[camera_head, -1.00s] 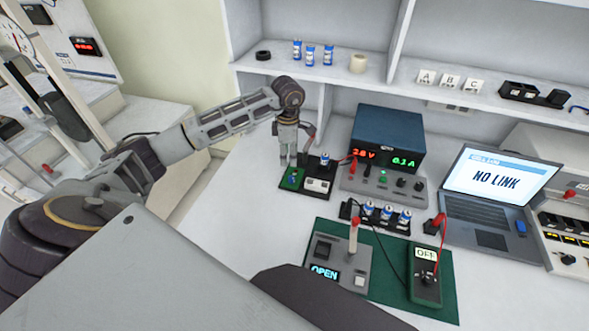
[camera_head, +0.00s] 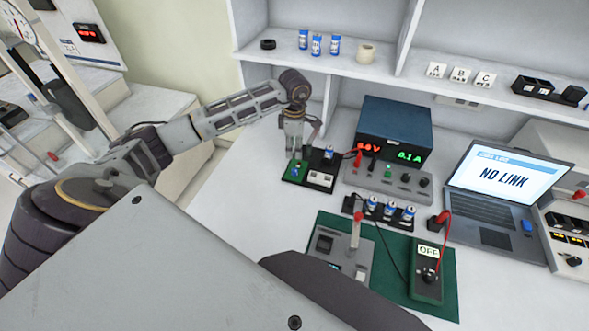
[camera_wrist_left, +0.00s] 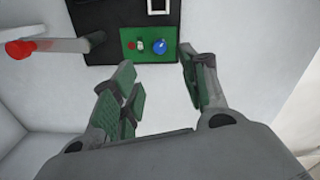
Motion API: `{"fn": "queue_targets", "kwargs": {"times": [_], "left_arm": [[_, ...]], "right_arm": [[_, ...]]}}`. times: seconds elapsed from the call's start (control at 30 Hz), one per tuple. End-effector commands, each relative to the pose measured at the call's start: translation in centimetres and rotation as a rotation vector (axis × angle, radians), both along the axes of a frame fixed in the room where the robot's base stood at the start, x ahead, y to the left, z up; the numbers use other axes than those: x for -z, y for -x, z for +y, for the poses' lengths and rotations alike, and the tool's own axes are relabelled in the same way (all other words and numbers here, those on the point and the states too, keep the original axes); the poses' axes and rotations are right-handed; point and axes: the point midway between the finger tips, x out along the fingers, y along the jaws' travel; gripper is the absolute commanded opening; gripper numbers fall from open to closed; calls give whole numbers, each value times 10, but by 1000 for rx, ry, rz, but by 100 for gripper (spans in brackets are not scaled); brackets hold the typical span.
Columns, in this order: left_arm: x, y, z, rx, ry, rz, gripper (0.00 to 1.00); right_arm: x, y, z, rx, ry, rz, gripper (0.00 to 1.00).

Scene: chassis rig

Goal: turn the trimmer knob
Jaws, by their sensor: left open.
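The trimmer knob is a small blue knob (camera_wrist_left: 160,46) on a green circuit board (camera_wrist_left: 137,52) in the left wrist view. In the head view the board (camera_head: 290,176) lies at the back of the bench, with the knob small beneath my left gripper (camera_head: 294,157). My left gripper points down, close above the board. In the left wrist view its two green-padded fingers (camera_wrist_left: 157,75) are apart and empty, with the knob beyond the gap between the tips. Contact with the knob does not show. My right gripper is not in view.
A power supply (camera_head: 395,130) with a lit display stands right of the board. A red-tipped post (camera_wrist_left: 75,46) is at the upper left of the wrist view. A green mat (camera_head: 447,275) holds a meter (camera_head: 427,280). A laptop (camera_head: 500,190) and shelf (camera_head: 345,62) are beyond.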

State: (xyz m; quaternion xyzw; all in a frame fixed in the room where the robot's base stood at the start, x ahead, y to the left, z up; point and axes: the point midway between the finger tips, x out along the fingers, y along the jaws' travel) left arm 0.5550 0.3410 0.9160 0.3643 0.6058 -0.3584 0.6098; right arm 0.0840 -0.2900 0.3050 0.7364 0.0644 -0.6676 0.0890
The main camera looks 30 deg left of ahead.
Motion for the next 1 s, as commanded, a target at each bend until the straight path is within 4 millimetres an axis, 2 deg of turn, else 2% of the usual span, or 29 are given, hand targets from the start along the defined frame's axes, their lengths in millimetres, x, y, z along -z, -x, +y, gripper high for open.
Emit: {"fn": "queue_targets", "kwargs": {"times": [0.3,0.47,0.8,1.0], "left_arm": [[41,1,0,0,1,3,44],[62,0,0,-1,0,4,44],[105,0,0,-1,0,2,44],[118,-1,1,0,-1,0,44]], "right_arm": [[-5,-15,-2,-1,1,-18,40],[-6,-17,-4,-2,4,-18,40],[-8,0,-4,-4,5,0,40],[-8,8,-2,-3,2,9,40]]}}
